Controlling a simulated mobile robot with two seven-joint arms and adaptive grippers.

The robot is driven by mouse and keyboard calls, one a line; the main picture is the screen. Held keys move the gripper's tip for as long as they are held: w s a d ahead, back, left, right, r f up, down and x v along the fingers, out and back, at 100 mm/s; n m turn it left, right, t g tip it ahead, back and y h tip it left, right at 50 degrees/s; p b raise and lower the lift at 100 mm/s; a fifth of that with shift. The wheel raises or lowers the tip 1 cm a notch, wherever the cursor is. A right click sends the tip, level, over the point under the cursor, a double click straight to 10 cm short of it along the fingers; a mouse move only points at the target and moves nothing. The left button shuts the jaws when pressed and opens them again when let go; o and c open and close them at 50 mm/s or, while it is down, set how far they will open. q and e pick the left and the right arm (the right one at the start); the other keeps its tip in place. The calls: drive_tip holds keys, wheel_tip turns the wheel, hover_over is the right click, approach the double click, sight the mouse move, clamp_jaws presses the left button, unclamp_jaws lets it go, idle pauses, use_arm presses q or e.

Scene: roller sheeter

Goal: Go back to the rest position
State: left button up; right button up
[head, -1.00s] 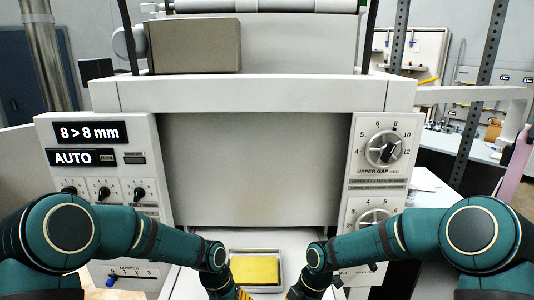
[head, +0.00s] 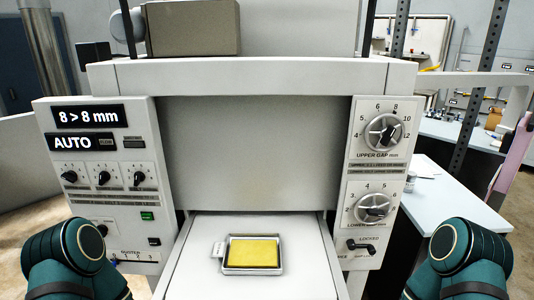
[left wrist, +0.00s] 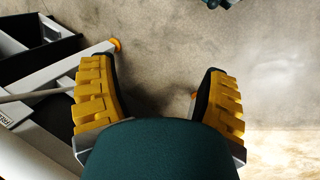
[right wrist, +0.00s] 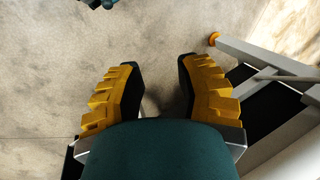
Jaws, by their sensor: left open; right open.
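My left gripper (left wrist: 158,95) shows in the left wrist view with its yellow ridged fingers wide apart and nothing between them. My right gripper (right wrist: 160,95) shows in the right wrist view, also open and empty. Both point down over the bare floor (left wrist: 165,50), apart from the machine. In the head view only my arm links show at the lower left and lower right; both grippers are out of that view. The roller sheeter (head: 260,75) stands straight ahead. A yellow slab in a pale tray (head: 226,268) rests on its front table (head: 200,285).
The sheeter's left panel (head: 100,215) has displays and knobs; its right panel (head: 375,220) has two gap dials and a lever. A pale side table (head: 460,190) stands to the right. Machine legs (right wrist: 265,60) are near both grippers at floor level.

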use_arm(q)
drive_tip(key=w+d+f+m+t+b, duration=0.1)
drive_tip(key=w+d+f+b, duration=0.1)
drive_tip(key=w+f+b, duration=0.3)
drive_tip(key=shift+w+f+t+b, duration=0.35)
drive_tip(key=shift+w+b, duration=0.2)
drive_tip(key=shift+b, duration=1.3)
use_arm(e)
drive_tip(key=w+a+f+n+t, duration=0.1)
drive_tip(key=w+a+f, duration=0.1)
drive_tip(key=w+f, duration=0.3)
drive_tip(key=shift+w+f+n+t, duration=0.3)
drive_tip(key=shift+w+f, duration=0.1)
drive_tip(key=shift+w, duration=0.15)
